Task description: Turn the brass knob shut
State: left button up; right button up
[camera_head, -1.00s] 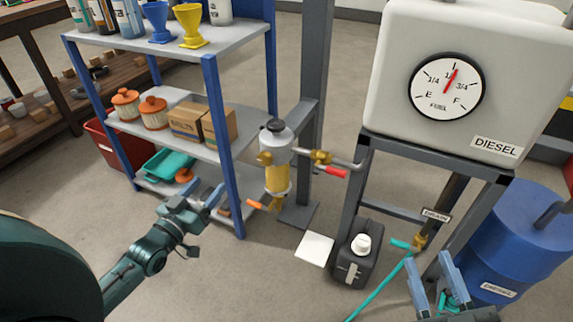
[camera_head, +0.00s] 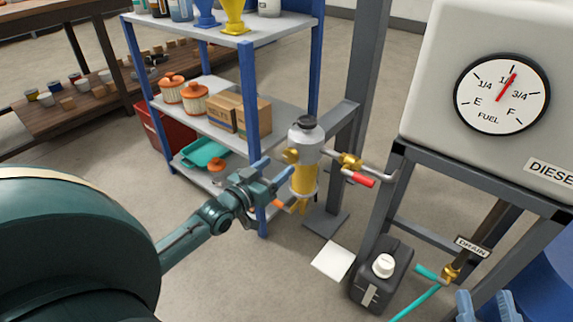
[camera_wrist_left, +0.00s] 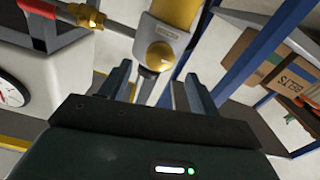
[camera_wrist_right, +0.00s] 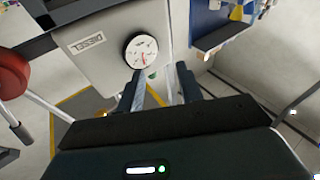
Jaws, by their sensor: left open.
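The brass knob (camera_head: 291,155) sits on the side of the grey head of a filter (camera_head: 304,140) with a yellow bowl. In the left wrist view, turned upside down, the knob (camera_wrist_left: 160,55) is round and lies beyond the gap between my fingers. My left gripper (camera_head: 275,174) is open and empty, just left of the filter and slightly below the knob. Its fingers look apart from the knob. My right gripper (camera_head: 488,296) is open and empty at the bottom right, away from the filter. The right wrist view (camera_wrist_right: 157,78) shows nothing between its fingers.
A blue-posted shelf (camera_head: 250,110) with boxes stands close behind my left gripper. A red-handled brass valve (camera_head: 358,178) is on the pipe right of the filter. The diesel tank (camera_head: 430,110) and a black canister (camera_head: 380,280) are farther right.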

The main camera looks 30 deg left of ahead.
aim_at(289, 157)
pick_arm(q)
jog(key=w+b, duration=0.1)
jog(key=w, duration=0.3)
jog(key=shift+w+d+f, duration=0.1)
jog(key=shift+d, duration=0.05)
jog(key=shift+w+d, duration=0.1)
jog(key=shift+w, duration=0.4)
pick_arm(e)
jog(key=shift+w+r+n+t+y, duration=0.2)
jog(key=shift+r+n+y, duration=0.05)
jog(key=shift+r, duration=0.2)
jog(key=shift+w+r+n+t+y, duration=0.2)
jog(key=shift+r+n+y, duration=0.05)
jog(key=shift+r, duration=0.15)
pick_arm(q)
jog(key=shift+c, duration=0.4)
jog(key=c, duration=0.9)
